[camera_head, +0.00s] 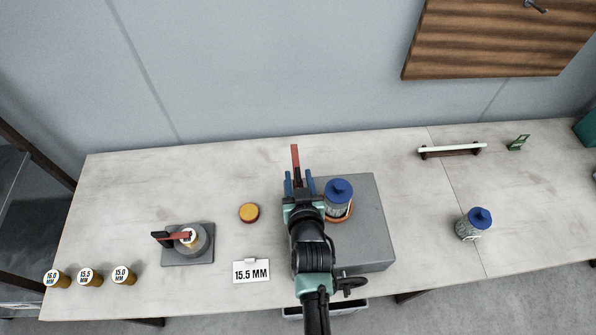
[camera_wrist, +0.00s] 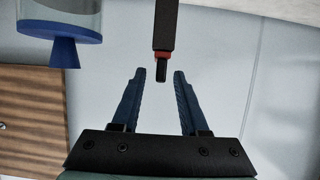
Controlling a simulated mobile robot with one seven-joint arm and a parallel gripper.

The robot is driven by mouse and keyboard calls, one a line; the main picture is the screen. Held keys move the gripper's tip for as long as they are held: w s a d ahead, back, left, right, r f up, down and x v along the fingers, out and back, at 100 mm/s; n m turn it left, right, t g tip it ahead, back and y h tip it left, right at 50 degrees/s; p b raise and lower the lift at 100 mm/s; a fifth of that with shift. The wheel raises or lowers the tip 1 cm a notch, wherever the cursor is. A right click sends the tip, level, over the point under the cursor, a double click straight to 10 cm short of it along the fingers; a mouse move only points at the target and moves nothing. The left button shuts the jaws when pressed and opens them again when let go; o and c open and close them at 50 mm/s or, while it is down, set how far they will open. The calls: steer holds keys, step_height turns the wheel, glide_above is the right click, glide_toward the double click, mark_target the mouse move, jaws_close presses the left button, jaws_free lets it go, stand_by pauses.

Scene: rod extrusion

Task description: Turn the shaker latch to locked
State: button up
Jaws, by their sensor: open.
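A lever with a red upper part (camera_head: 295,156), which looks like the shaker latch, stands at the left edge of the grey shaker block (camera_head: 372,215). In the wrist view the dark lever (camera_wrist: 166,28) comes down from the top, with a red band and a black tip. My gripper (camera_head: 298,178) is open, its blue fingers on either side of the lever in the head view. In the wrist view my gripper (camera_wrist: 159,100) has the lever's tip near the gap between its fingertips, with no clear contact. A blue-lidded jar (camera_head: 338,190) sits in an orange ring on the block.
Right are another blue-lidded jar (camera_head: 474,223) and a white rod on a stand (camera_head: 452,148). Table (camera_head: 420,190) between is clear.

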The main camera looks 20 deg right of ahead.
steer(key=shift+x, duration=0.85)
jaws_close()
stand_by(0.9)
